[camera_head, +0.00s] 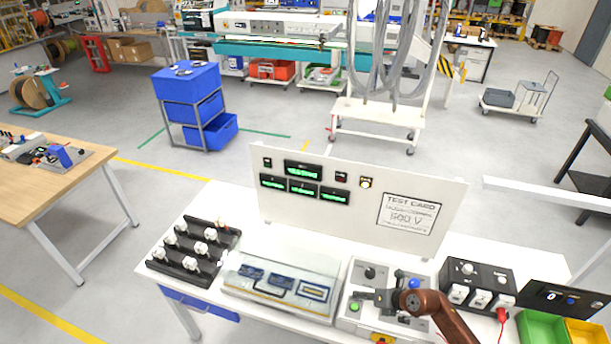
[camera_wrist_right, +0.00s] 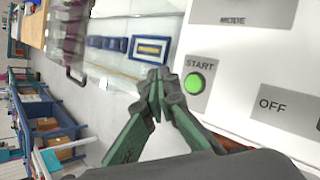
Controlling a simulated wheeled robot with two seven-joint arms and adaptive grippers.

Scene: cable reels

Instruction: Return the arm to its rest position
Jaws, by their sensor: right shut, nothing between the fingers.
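My right arm (camera_head: 440,310) comes in from the lower right in the head view. Its gripper (camera_head: 366,296) is over the white control box (camera_head: 360,325) on the bench. In the right wrist view the gripper's two fingers (camera_wrist_right: 158,76) are shut with nothing between them. The green START button (camera_wrist_right: 196,84) is just right of the fingertips there, and the fingers look apart from it. The same button (camera_head: 354,308) shows in the head view, close to the gripper. My left gripper is not in view.
The clear-lidded case (camera_head: 283,287) stands left of the control box, with a black connector rack (camera_head: 193,246) farther left. An upright panel (camera_head: 350,207) with green displays stands behind. To the right are a black socket box (camera_head: 477,284) and a green bin (camera_head: 540,328).

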